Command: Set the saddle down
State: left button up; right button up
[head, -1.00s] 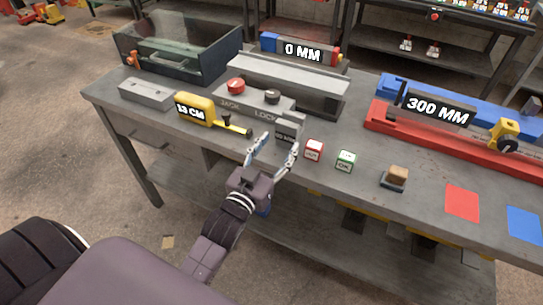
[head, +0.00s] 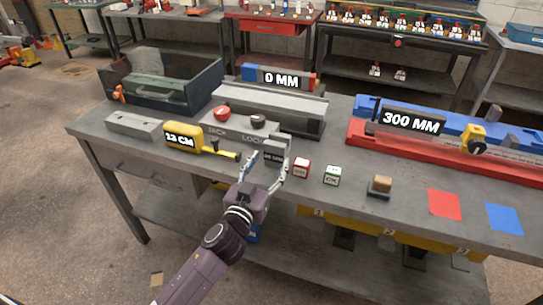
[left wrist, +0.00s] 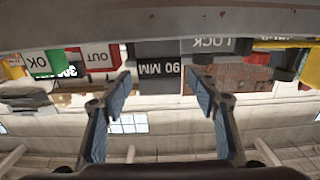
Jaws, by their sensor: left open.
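The saddle appears to be a small grey block (head: 273,152) with a dark 90 MM label, standing upright on the bench near its front edge. It also shows in the left wrist view (left wrist: 158,68), upside down, between and beyond the fingertips. My left gripper (head: 269,165) is open in front of the block, one finger towards each side. In the left wrist view the open left gripper (left wrist: 159,76) has nothing clamped in it. Whether a fingertip touches the block cannot be told. My right gripper is not in view.
The grey bench (head: 230,178) holds a JACK/LOCK panel (head: 236,132) behind the block and a yellow 13 CM tool (head: 185,138) to its left. An OUT cube (head: 301,168) and an OK cube (head: 332,175) stand close on the right. Red and blue rails lie farther right.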

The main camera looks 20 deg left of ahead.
aim_at(274, 155)
pick_arm(q)
jog(key=w, duration=0.3)
jog(key=shift+w+d, duration=0.1)
jog(key=w, duration=0.3)
jog(key=shift+w+p, duration=0.2)
jog(key=shift+p, duration=0.1)
jog(key=shift+w+d+f, duration=0.1)
jog(key=shift+w, duration=0.35)
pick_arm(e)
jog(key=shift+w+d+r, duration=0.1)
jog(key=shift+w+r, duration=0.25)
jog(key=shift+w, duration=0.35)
